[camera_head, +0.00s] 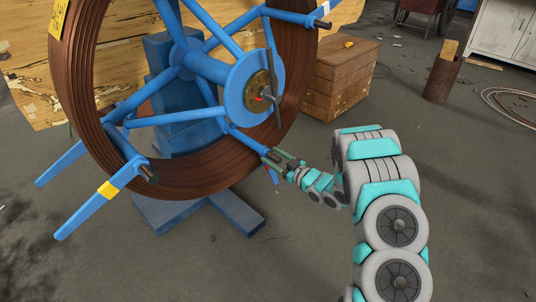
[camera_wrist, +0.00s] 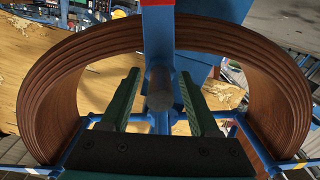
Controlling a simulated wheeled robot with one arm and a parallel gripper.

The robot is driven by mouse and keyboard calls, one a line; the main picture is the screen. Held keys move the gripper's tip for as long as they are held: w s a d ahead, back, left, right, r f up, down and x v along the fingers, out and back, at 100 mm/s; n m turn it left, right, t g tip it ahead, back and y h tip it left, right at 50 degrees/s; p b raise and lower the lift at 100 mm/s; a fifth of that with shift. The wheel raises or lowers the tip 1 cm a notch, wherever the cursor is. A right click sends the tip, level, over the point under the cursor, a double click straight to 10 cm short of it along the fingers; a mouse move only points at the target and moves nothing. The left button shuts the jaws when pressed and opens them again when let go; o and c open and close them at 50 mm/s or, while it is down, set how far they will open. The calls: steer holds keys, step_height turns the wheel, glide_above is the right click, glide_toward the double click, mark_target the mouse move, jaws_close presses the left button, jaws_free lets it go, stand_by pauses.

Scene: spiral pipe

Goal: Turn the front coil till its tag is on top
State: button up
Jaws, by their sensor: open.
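The front coil (camera_head: 200,178) is a large ring of brown pipe on a blue spoked reel (camera_head: 185,60) in the head view. Its yellow tag (camera_head: 59,18) is at the upper left of the ring, partly cut off by the picture edge. My gripper (camera_head: 272,158) is at the lower right of the coil, by the end of a blue spoke. In the wrist view the coil (camera_wrist: 110,42) arches across the picture. My gripper (camera_wrist: 160,95) is open, with a grey peg (camera_wrist: 160,88) of the reel showing between its fingers. I cannot tell whether they touch it.
A blue stand (camera_head: 235,215) spreads its feet on the floor below the reel. A wooden crate (camera_head: 340,78) stands behind, to the right. A rusty bin (camera_head: 441,78) and white cabinet (camera_head: 503,30) are farther right. Blue arms stick out at lower left. The right floor is mostly clear.

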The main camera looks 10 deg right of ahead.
steer(key=shift+x, duration=1.3)
jaws_close()
